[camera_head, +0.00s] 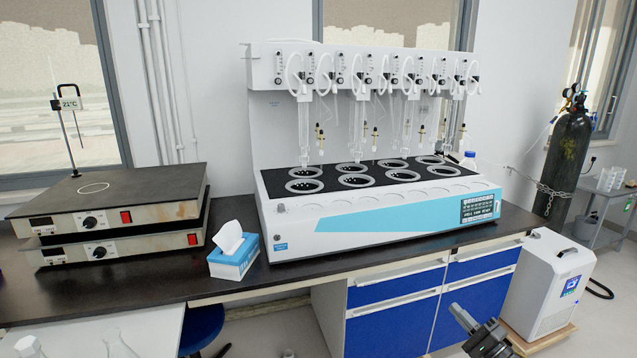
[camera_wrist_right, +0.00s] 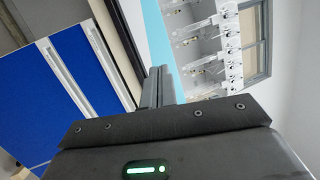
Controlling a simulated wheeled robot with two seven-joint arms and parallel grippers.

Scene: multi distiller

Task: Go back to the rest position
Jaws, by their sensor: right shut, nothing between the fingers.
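My right gripper (camera_head: 466,318) shows at the bottom of the head view, in front of the blue drawers and below the bench top. Its fingers point up and to the left, are shut and hold nothing. In the right wrist view the shut fingers (camera_wrist_right: 160,87) stand together in the middle, with the bench edge and the distiller beyond them. They look apart from the furniture. My left gripper is not in the head view.
The white multi distiller (camera_head: 380,228) stands on the dark bench (camera_head: 130,287). Stacked hot plates (camera_head: 110,215) and a tissue box (camera_head: 234,257) are to its left. Blue drawers (camera_head: 392,318) are below. A white chiller (camera_head: 545,285) and a gas cylinder (camera_head: 570,150) stand at right.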

